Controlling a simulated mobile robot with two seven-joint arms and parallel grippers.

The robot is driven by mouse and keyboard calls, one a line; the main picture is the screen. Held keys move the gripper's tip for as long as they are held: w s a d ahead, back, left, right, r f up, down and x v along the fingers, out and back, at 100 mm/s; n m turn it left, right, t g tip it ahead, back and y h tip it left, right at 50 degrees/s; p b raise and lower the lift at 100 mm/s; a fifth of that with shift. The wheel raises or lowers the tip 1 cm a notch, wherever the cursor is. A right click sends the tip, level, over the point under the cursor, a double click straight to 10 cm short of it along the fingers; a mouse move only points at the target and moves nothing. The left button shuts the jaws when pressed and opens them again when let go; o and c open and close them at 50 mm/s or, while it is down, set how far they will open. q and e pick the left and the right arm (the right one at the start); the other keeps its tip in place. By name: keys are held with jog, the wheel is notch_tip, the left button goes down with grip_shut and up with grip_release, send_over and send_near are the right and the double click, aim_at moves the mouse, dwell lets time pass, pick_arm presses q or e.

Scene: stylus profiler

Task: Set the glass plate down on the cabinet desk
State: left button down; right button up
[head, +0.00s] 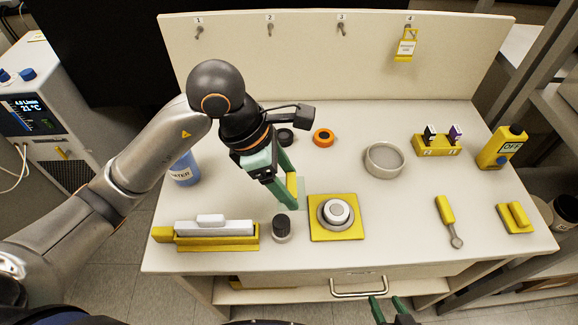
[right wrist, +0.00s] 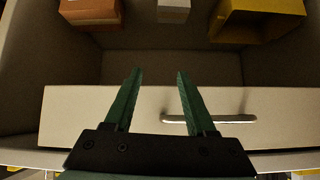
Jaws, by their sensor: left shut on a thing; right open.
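My left gripper (head: 289,192) is shut, low over the middle of the cabinet desk (head: 400,220) in the head view. A yellow piece shows between its fingers, and a faint, clear greenish plate (head: 301,193) shows beside the fingertips; I take it for the glass plate. The fingers hide part of it, and I cannot tell whether it touches the desk. My right gripper (head: 384,308) is at the desk's front edge by the drawer handle (head: 358,287). In the right wrist view the right gripper (right wrist: 155,80) is open and empty, in front of the handle's panel (right wrist: 85,115).
Close to the left gripper are a dark-capped jar (head: 281,230), a yellow square base with a round stage (head: 333,217), and an orange ring (head: 323,137). A grey dish (head: 384,160) stands further right. Bare desk lies between the dish and the yellow spoon-like tool (head: 447,215).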

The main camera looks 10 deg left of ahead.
pick_arm(q)
jog(key=w+a+f, duration=0.1)
jog(key=w+f, duration=0.1)
jog(key=w, duration=0.1)
jog(key=w+a+f, duration=0.2)
jog(key=w+f, duration=0.1)
jog(key=w+a+f, duration=0.2)
jog(key=w+f, duration=0.1)
jog(key=shift+w, duration=0.25)
jog(key=shift+w+a+f, duration=0.1)
jog(key=shift+w+f, duration=0.05)
jog(key=shift+f, duration=0.05)
jog(key=shift+w+a+f, duration=0.1)
jog(key=shift+w+f, duration=0.05)
jog(key=shift+f, duration=1.6)
jog(key=shift+f, duration=0.2)
grip_release()
